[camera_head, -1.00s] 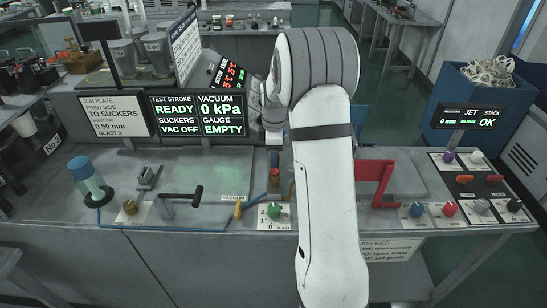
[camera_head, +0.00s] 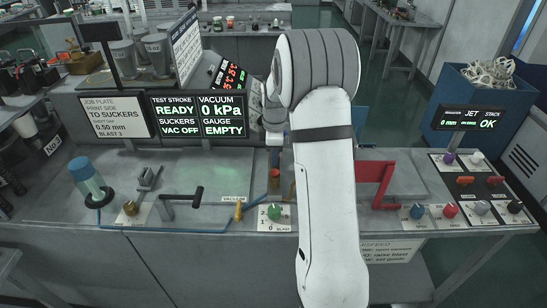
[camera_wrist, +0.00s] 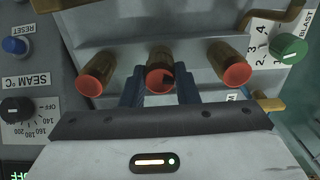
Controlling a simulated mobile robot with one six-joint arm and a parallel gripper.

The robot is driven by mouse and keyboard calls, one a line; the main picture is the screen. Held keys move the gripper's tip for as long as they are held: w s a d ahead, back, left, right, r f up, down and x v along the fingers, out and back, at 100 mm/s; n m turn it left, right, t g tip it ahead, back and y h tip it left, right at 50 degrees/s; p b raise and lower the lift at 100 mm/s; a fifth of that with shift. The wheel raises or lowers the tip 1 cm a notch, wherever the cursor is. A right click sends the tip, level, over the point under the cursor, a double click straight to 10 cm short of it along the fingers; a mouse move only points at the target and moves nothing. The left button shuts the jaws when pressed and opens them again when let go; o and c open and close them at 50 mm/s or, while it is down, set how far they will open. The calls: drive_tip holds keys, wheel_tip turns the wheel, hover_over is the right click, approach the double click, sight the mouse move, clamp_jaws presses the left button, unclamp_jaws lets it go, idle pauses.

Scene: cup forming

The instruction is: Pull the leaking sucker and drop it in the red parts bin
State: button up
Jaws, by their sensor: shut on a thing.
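In the wrist view three brass suckers with orange-red rims stand in a row: a left one (camera_wrist: 92,76), a middle one (camera_wrist: 159,75) and a right one (camera_wrist: 232,66). The middle rim has a dark notch-like mark; the other two rims look whole. My gripper (camera_wrist: 160,88) has its two dark blue fingers shut on the middle sucker, one on each side. In the head view the fingers are hard to make out. I cannot surely identify the red parts bin; a red angular piece (camera_head: 373,171) shows right of my arm, partly hidden by it.
A JET STACK display (camera_head: 467,117) stands at the right before a blue bin (camera_head: 505,110) of pale scraps. My arm hides the bench's middle.

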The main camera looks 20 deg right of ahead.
wheel_tip(320, 180, up, 10)
drive_tip(key=shift+f+b, duration=0.25)
drive_tip(key=shift+b, duration=0.6)
drive_tip(key=shift+r+p, duration=1.5)
drive_tip(key=shift+r, duration=0.7)
